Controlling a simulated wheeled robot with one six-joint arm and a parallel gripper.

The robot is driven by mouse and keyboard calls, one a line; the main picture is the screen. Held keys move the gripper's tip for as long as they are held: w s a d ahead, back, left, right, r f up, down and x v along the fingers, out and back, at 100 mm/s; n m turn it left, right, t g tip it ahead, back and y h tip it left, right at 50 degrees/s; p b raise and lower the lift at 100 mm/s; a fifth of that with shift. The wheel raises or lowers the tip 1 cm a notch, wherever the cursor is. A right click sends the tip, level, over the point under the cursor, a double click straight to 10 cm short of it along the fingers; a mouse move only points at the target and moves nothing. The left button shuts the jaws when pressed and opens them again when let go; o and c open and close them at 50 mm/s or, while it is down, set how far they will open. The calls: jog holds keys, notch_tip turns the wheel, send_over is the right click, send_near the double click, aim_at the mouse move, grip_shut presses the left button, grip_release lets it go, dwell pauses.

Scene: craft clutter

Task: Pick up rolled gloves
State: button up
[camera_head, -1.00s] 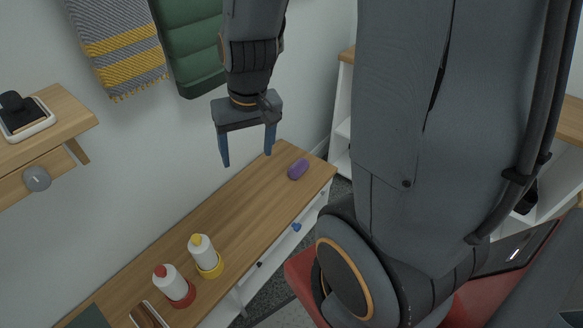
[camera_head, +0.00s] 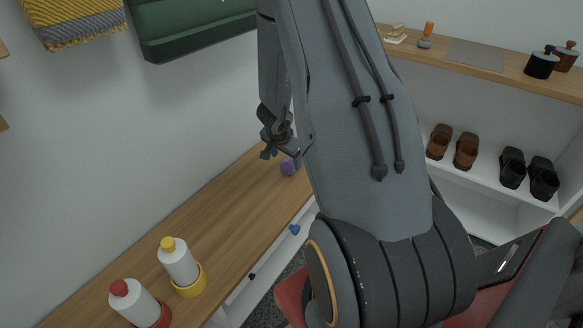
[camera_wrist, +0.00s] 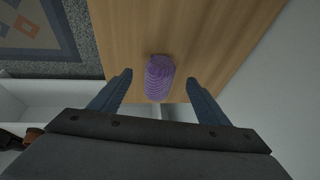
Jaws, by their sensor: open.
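The rolled gloves are a purple ribbed roll (camera_wrist: 159,78) lying on the wooden bench top. In the wrist view they sit ahead of and between the two blue fingers of my gripper (camera_wrist: 158,95), which is open and empty. In the head view the purple roll (camera_head: 289,166) lies near the far end of the bench, partly hidden by my arm. My gripper (camera_head: 284,148) is there just above and beside it. Its fingers are mostly hidden by my own arm in that view.
The wooden bench (camera_head: 225,205) runs along the wall. Two white bottles, one with a yellow cap (camera_head: 178,262) and one with a red cap (camera_head: 133,302), stand at its near end. A white shelf (camera_head: 490,208) with shoes is at the right. The bench between bottles and roll is clear.

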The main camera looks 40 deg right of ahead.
aim_at(288, 163)
jog(key=b+x, duration=0.2)
jog(key=x, duration=0.5)
jog(key=shift+w+d, duration=0.15)
jog(key=shift+d, duration=0.1)
jog(key=shift+r, duration=0.15)
jog(key=c, duration=1.2)
